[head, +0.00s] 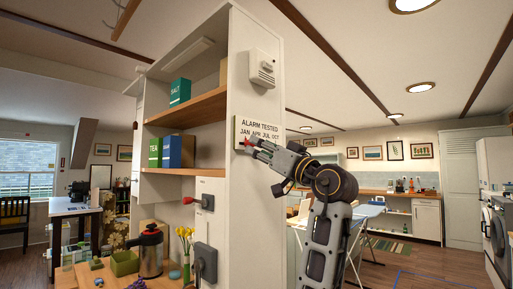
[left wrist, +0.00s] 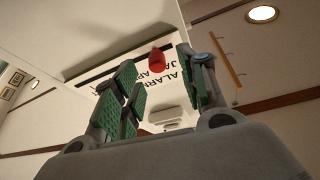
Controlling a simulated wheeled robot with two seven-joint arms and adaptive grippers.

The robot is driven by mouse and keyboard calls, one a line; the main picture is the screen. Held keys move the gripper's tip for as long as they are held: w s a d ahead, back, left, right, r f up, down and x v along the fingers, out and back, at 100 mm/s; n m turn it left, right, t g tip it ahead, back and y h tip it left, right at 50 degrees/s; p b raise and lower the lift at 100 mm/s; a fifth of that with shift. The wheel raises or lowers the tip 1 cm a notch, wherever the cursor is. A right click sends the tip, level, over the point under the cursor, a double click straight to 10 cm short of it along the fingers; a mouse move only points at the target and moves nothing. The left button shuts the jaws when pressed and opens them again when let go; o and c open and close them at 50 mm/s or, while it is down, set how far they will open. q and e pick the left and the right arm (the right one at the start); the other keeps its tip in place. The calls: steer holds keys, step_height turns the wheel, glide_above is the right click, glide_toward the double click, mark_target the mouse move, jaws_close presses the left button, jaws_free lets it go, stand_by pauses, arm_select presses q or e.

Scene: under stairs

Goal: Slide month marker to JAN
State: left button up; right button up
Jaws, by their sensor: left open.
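A pale sign (head: 258,130) reading "ALARM TESTED" over "JAN APR JUL OCT" is fixed to the white end panel. The red month marker (left wrist: 156,60) shows in front of the lettering in the left wrist view, close to the "JA" and "AP" letters. A bit of red (head: 247,143) shows at the gripper tips in the head view, near the sign's lower left. My left gripper (left wrist: 155,57) is open, its green-padded fingers on either side of the marker with gaps visible. Whether it touches the marker I cannot tell. My right gripper is not in view.
A white alarm box (head: 263,68) is mounted above the sign. Below it are a red-knobbed switch (head: 207,202) and a grey wall box (head: 204,263). Shelves with a SALT tin (head: 180,92) stand left. A kettle (head: 150,250) and yellow flowers are below. Open room lies right.

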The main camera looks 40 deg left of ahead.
arm_select(q)
steer(key=v, duration=0.8)
steer(key=shift+d, duration=0.2)
steer(key=shift+f, duration=0.15)
